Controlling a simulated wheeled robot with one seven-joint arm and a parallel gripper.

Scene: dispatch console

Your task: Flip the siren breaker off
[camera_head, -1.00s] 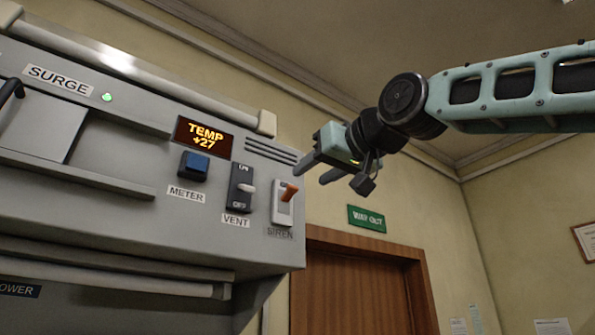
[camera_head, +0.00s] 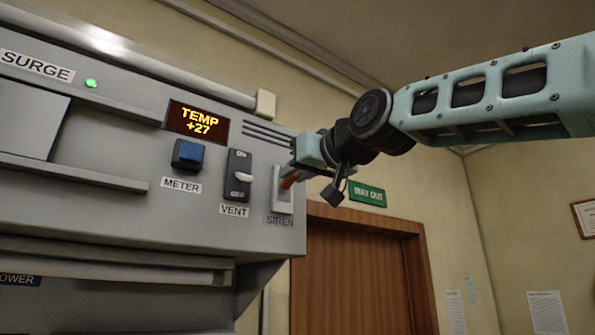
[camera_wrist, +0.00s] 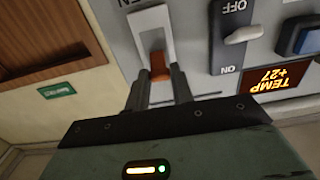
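The siren breaker (camera_head: 282,203) is a white plate with an orange lever on the console's right end, above the SIREN label. In the wrist view it is upside down, and its lever (camera_wrist: 160,66) points toward the gripper, which is the console's upward side. My gripper (camera_head: 292,172) is at this breaker from the right and hides part of the lever in the head view. In the wrist view its two fingers (camera_wrist: 160,84) lie close on either side of the lever's end. I cannot tell whether they press on it.
The vent switch (camera_head: 238,178) sits just left of the siren breaker, with the blue meter button (camera_head: 187,154) beyond it. The TEMP display (camera_head: 197,121) reads +27. A green light (camera_head: 91,83) is lit by SURGE. A wooden door (camera_head: 360,280) stands behind, right of the console.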

